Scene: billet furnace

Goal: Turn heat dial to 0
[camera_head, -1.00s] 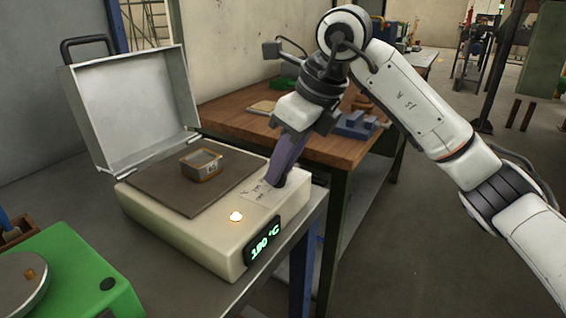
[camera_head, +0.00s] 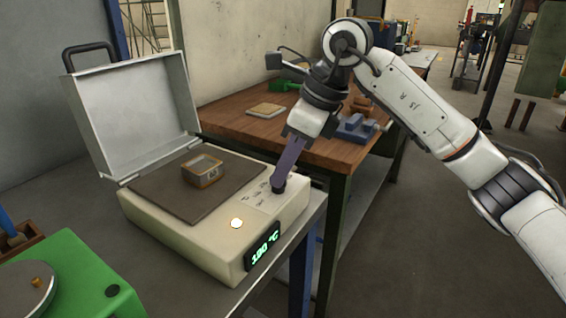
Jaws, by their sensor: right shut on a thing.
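The heat dial (camera_head: 278,188) is a small dark knob on the top right of a cream hot-plate unit (camera_head: 175,233). It is largely hidden by my fingertips. My right gripper (camera_head: 280,180), with purple-grey fingers, points down and is shut on the dial. A green display (camera_head: 263,248) on the unit's front shows a temperature in °C; its tilted digits look like 180 or 100. A round light (camera_head: 236,223) glows on the top. My left gripper is not in view.
The unit's silver lid (camera_head: 130,105) stands open behind the dark plate (camera_head: 165,205). A small framed block (camera_head: 202,171) sits on the plate. A green machine (camera_head: 75,270) is at the lower left. A wooden workbench (camera_head: 235,110) with a blue vise (camera_head: 355,127) stands behind.

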